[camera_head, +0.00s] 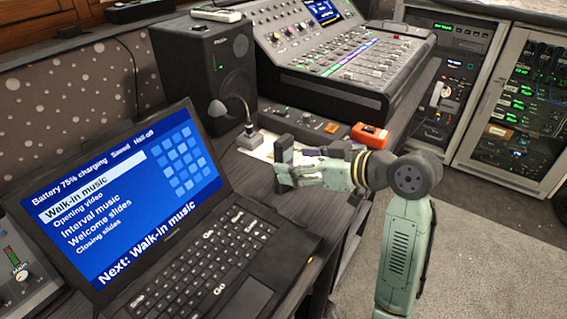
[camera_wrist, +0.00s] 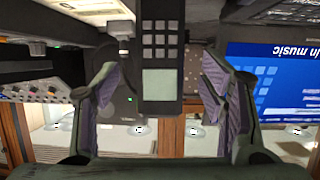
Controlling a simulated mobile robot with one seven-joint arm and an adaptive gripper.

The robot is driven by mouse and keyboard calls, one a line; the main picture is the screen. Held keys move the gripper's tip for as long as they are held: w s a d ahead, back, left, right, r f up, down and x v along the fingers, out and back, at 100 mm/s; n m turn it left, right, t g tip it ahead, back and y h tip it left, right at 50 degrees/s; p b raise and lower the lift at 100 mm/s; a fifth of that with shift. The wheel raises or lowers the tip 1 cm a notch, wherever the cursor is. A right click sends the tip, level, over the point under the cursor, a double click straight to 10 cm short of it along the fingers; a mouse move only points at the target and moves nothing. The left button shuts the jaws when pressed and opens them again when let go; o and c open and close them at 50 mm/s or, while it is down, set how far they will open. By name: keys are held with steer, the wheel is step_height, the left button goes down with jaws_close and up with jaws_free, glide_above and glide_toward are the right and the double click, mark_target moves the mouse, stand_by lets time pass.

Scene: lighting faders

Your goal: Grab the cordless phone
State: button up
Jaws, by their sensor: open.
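The cordless phone (camera_head: 284,152) is a dark upright handset on the desk, behind the laptop. In the wrist view the phone (camera_wrist: 161,40) shows its grey keypad and pale screen, and appears upside down. My gripper (camera_head: 288,178) is at the phone, its fingers pointing left toward it. In the wrist view my gripper (camera_wrist: 160,82) is open, with one finger on each side of the phone and visible gaps between. The phone's lower end and its base are hard to make out.
An open laptop (camera_head: 250,295) stands in front. A gooseneck microphone (camera_head: 247,138) and a speaker (camera_head: 215,75) are behind the phone. An orange box (camera_head: 370,136) is to the right, before the fader console (camera_head: 350,65). Grey floor is free at right.

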mark_target(288, 161)
steer(key=p+x, duration=0.1)
steer(key=x, duration=0.3)
steer(key=shift+w+a, duration=0.15)
steer(key=shift+a, duration=0.05)
steer(key=shift+c, duration=0.2)
steer(key=c, duration=1.3)
